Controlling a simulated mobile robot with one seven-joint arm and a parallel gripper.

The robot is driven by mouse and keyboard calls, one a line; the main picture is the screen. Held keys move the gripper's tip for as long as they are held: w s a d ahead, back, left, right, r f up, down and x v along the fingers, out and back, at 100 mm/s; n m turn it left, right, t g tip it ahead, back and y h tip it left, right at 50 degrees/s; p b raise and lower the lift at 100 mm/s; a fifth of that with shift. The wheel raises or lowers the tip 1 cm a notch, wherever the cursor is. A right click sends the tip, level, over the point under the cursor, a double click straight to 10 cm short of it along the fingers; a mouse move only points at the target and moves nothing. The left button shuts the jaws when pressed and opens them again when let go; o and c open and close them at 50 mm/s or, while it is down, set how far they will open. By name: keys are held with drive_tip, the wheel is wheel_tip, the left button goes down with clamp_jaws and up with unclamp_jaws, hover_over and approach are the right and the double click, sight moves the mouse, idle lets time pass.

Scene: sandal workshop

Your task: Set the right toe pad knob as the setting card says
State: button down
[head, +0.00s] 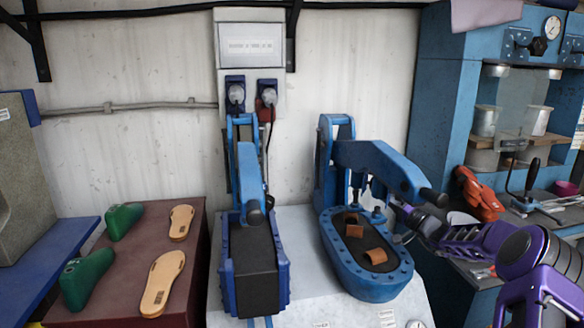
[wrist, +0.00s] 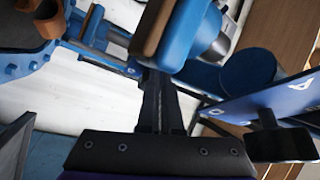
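The right blue press (head: 368,275) has an oval bed holding a dark sole pad and brown strap pieces (head: 376,256). Dark knob-like parts (head: 378,213) stand under its arm, too small to tell apart. My purple arm reaches in from the right. My gripper (head: 402,222) is at the right side of this press, partly hidden by its lever. In the wrist view my gripper's dark fingers (wrist: 160,80) are close together, tips by a blue part with a brown end (wrist: 152,28). No held thing shows, and contact is unclear.
A second blue press (head: 252,262) stands left on the white table (head: 305,285). Green lasts (head: 88,278) and tan soles (head: 162,282) lie on a brown stand further left. An orange tool (head: 480,195) and a blue machine (head: 437,105) are at right.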

drive_tip(key=shift+r, duration=0.1)
drive_tip(key=s+d, duration=0.3)
drive_tip(key=d, duration=0.2)
drive_tip(key=shift+s, duration=0.2)
idle(0.4)
drive_tip(key=shift+d, duration=0.1)
drive_tip(key=w+a+f+p, duration=0.2)
drive_tip(key=w+a, duration=0.1)
drive_tip(key=a, duration=0.2)
drive_tip(key=shift+w, duration=0.35)
drive_tip(key=shift+w+d+r, duration=0.1)
drive_tip(key=shift+w+r, duration=0.05)
drive_tip(key=shift+w, duration=0.1)
idle(1.0)
